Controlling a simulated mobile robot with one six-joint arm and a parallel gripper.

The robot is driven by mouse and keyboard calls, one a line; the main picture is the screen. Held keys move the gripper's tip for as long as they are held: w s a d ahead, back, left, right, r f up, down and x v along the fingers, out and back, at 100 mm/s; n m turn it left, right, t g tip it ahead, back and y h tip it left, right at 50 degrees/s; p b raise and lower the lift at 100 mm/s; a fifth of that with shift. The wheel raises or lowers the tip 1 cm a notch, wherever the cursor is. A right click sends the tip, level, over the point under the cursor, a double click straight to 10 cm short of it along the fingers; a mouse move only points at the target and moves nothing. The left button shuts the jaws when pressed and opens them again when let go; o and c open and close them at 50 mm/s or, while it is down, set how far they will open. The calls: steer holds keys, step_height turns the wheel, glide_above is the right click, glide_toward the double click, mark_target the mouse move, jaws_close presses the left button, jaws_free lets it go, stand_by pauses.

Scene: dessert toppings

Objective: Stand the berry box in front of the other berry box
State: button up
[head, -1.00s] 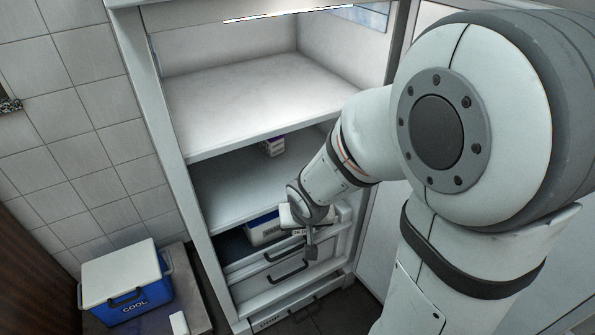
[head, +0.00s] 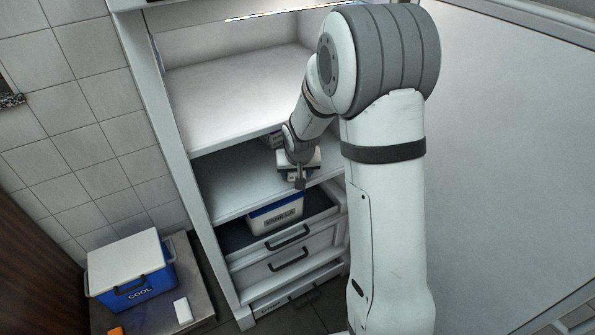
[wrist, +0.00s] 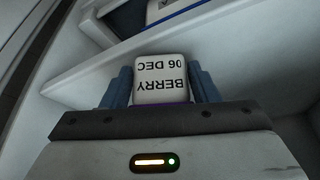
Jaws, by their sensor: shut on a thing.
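My gripper (wrist: 163,88) is shut on a berry box (wrist: 161,80), a small white box with purple low on it, its label BERRY 06 DEC upside down in the wrist view. In the head view my gripper (head: 299,180) is at the middle shelf's front edge; the held box cannot be clearly told apart there.
The middle shelf (head: 228,188) is bare to the left. Below it an open drawer holds a blue and white VANILLA tub (head: 276,215). The upper shelf (head: 235,95) is empty. A blue COOL box (head: 140,280) stands at the lower left.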

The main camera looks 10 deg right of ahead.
steer(key=shift+f, duration=0.2)
steer(key=o, duration=1.2)
steer(key=shift+r, duration=0.1)
